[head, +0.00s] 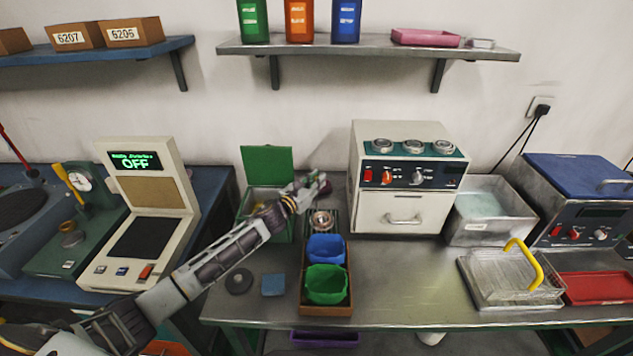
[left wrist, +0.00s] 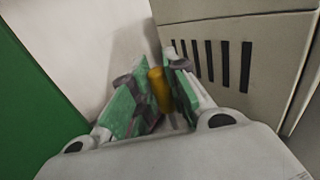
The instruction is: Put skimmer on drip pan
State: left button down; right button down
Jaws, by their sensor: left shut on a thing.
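My left gripper (head: 318,186) is raised over the bench, between the green open box and the white oven-like machine. It is shut on a small yellow-orange piece, seen between the fingers in the left wrist view (left wrist: 160,90). Only part of this piece shows, and I cannot tell if it is the skimmer. A shallow tray (head: 485,293) at the right of the bench, perhaps the drip pan, holds a clear basket with a yellow handle (head: 527,262). A flat red tray (head: 600,289) lies right of it. My right gripper is not in view.
The green box (head: 268,163) stands open behind my left arm. The white machine (head: 400,205) stands close to the left gripper's right. A wooden tray (head: 340,309) holds blue and green bins. A metal basin (head: 490,231) stands behind the basket. The bench front between bins and basket is clear.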

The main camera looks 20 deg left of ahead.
pick_arm(q)
jog(key=shift+r, duration=0.1)
jog(key=c, duration=1.3)
grip_release()
jog(key=shift+c, duration=0.2)
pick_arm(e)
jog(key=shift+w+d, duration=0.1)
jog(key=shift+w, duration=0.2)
